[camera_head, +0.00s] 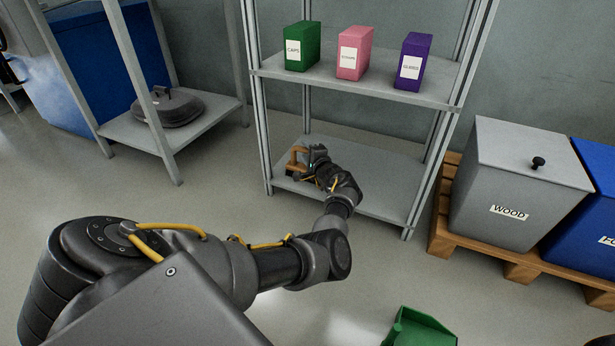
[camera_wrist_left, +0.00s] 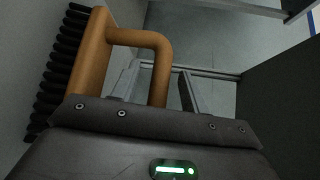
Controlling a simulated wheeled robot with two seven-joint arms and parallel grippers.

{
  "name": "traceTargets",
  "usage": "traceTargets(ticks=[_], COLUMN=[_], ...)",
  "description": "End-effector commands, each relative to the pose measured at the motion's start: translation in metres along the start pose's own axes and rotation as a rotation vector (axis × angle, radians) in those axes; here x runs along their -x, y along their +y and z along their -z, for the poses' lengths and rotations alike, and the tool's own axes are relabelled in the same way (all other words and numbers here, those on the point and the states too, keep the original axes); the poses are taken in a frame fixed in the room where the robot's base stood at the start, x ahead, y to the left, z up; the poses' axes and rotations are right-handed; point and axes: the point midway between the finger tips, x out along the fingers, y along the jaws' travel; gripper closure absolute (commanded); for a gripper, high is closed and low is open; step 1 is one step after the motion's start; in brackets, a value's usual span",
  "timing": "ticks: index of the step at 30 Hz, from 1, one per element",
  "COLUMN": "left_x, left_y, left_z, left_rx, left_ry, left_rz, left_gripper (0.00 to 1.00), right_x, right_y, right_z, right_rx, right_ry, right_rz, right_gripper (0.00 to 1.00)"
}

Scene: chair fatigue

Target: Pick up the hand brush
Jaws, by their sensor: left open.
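The hand brush, with an orange-brown wooden body, a looped handle and black bristles, is at the lower shelf (camera_head: 375,205) in the head view, partly hidden by my gripper; its handle (camera_head: 296,158) shows there. In the left wrist view the brush (camera_wrist_left: 92,55) fills the left side, bristles facing left. My left gripper (camera_head: 303,166) is at the brush, reaching in over the shelf. In the left wrist view its two fingers (camera_wrist_left: 155,88) are apart, with the handle's outer bar running down between them. My right gripper is not in view.
The upper shelf (camera_head: 425,93) above the arm holds a green, a pink and a purple box. Rack posts flank the lower shelf. A grey WOOD bin (camera_head: 505,180) stands on a pallet at right. A green container (camera_head: 420,328) is on the floor in front.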

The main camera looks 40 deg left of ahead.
Motion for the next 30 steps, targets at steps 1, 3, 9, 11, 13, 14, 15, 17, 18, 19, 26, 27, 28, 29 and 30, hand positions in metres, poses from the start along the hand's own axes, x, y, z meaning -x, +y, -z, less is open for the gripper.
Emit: traceTargets(ticks=[1,3,9,11,13,14,15,17,18,19,26,27,28,29,30], left_x=[-0.006,-0.011,-0.013,-0.013,-0.013,-0.013,-0.013,-0.013,-0.013,-0.013,-0.013,-0.013,-0.013,-0.013,-0.013], left_y=[0.004,0.002,-0.001,-0.001,-0.001,-0.001,-0.001,-0.001,-0.001,-0.001,-0.001,-0.001,-0.001,-0.001,-0.001], left_z=[0.001,0.001,0.000,0.000,0.000,0.000,0.000,0.000,0.000,0.000,0.000,0.000,0.000,0.000,0.000], left_rx=[0.002,0.002,0.000,0.000,0.000,0.000,0.000,0.000,0.000,0.000,0.000,0.000,0.001,0.001,0.001], left_ry=[0.000,0.000,0.001,0.001,0.001,0.001,0.001,0.001,0.001,0.001,0.001,0.001,0.001,0.001,0.001], left_rz=[0.001,0.001,0.000,0.000,0.000,0.000,0.000,0.000,0.000,0.000,0.000,0.000,0.002,0.002,0.001], left_gripper=[0.55,0.55,0.55,0.55,0.60,0.64,0.69,0.77,0.82,0.86,1.00,1.00,1.00,1.00,1.00], right_x=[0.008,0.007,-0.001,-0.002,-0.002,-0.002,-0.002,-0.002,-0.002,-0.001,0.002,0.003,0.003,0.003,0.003], right_y=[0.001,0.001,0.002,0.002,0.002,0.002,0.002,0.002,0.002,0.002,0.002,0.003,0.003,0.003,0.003], right_z=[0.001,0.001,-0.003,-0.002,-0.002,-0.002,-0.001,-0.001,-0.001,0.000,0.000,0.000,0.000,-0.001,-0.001], right_rx=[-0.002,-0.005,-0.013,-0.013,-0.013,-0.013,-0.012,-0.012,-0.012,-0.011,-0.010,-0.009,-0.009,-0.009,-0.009], right_ry=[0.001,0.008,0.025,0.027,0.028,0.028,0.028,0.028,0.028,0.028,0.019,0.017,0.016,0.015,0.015], right_rz=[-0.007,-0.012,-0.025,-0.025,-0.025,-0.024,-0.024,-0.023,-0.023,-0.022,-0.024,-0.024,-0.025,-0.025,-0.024], right_gripper=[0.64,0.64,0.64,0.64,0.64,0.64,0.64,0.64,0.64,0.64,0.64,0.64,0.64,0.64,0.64])
